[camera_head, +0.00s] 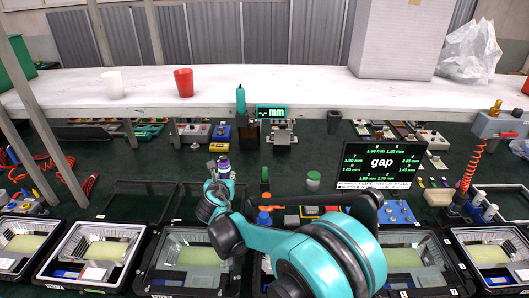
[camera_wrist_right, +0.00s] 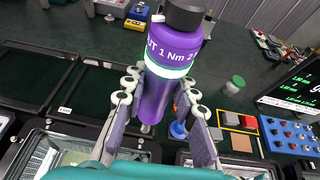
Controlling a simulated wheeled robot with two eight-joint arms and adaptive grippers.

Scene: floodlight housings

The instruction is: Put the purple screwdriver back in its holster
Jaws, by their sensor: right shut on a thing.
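The purple screwdriver (camera_head: 223,164) is upright in my right gripper (camera_head: 222,176), above the dark work surface left of the middle in the head view. In the right wrist view the screwdriver (camera_wrist_right: 168,88) has a purple body, a pale and green band, white "1 Nm" lettering and a black top. The fingers of my right gripper (camera_wrist_right: 160,98) press on it from both sides. A dark cup-like holder (camera_head: 334,121) hangs at the front edge of the white bench; I cannot tell whether it is the holster. My left gripper is not in view.
Black trays with clear-lined housings (camera_head: 94,252) line the front. A teal tool (camera_head: 240,99) and a teal "mm" gauge (camera_head: 272,113) stand at the bench edge. A "gap" screen (camera_head: 381,164) and a green-lidded jar (camera_head: 313,181) stand to the right.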

